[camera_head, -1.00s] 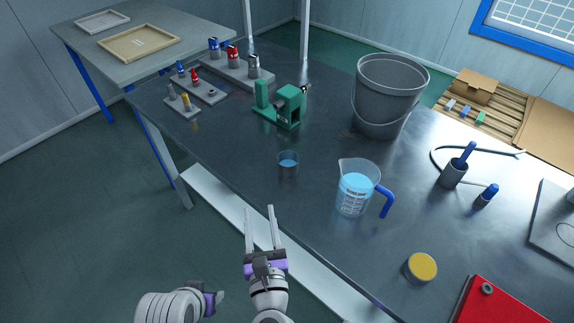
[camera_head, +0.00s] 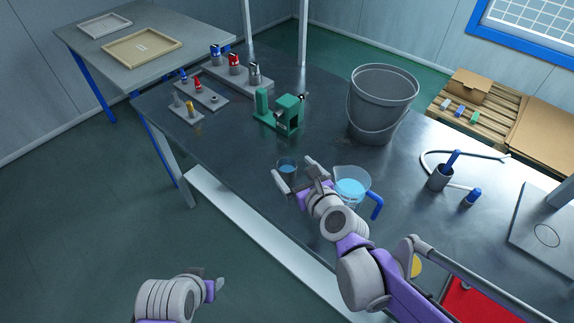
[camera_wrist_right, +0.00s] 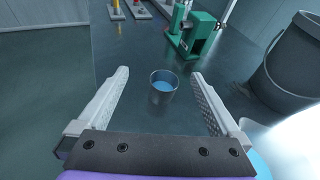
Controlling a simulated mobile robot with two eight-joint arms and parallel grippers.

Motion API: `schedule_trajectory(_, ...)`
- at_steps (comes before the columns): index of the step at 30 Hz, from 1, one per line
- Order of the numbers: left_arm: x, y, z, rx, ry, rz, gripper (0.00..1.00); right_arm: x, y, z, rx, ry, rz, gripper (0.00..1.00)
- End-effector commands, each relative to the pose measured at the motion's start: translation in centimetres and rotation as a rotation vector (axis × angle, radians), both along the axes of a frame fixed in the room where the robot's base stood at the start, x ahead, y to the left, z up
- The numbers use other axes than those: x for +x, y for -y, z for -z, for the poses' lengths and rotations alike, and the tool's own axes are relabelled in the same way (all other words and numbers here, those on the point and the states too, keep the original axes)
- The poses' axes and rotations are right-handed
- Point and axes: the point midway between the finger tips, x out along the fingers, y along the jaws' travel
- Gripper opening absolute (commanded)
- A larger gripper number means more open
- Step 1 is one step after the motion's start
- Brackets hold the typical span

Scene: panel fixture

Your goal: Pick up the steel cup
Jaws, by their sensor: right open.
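The steel cup (camera_head: 288,166) is a small grey cup with blue liquid, standing upright on the dark workbench near its front edge. It also shows in the right wrist view (camera_wrist_right: 162,92), between and just beyond the fingertips. My right gripper (camera_head: 292,168) is open, its fingers pointing at the cup with one on each side of its line; in the right wrist view the gripper (camera_wrist_right: 160,74) holds nothing.
A measuring jug (camera_head: 352,188) with blue liquid and a blue handle stands close right of my right gripper. A green fixture (camera_head: 282,115) and a grey bucket (camera_head: 381,103) stand behind. The bench (camera_head: 235,150) is clear left of the cup.

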Motion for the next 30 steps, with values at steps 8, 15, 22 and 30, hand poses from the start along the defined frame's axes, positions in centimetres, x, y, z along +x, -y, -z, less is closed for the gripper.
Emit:
schedule_trajectory(8, 0.0, 0.0, 0.0, 0.0, 0.0, 0.0, 0.5, 0.4, 2.1, 1.9, -0.021, -0.075, -0.013, 1.0)
schedule_trajectory(15, -0.1, 0.0, 1.6, 0.0, -0.005, 0.0, 0.5, 0.4, 2.0, 7.1, -0.019, -0.075, -0.013, 1.0)
schedule_trajectory(22, -0.1, 0.0, 2.0, 0.0, -0.007, 0.0, 0.5, 1.6, 1.4, 8.6, -0.021, -0.073, -0.015, 1.0)
schedule_trajectory(30, -0.1, 0.0, 2.6, 0.0, -0.008, 0.0, 0.5, 4.1, 0.2, 9.8, -0.021, -0.072, -0.015, 1.0)
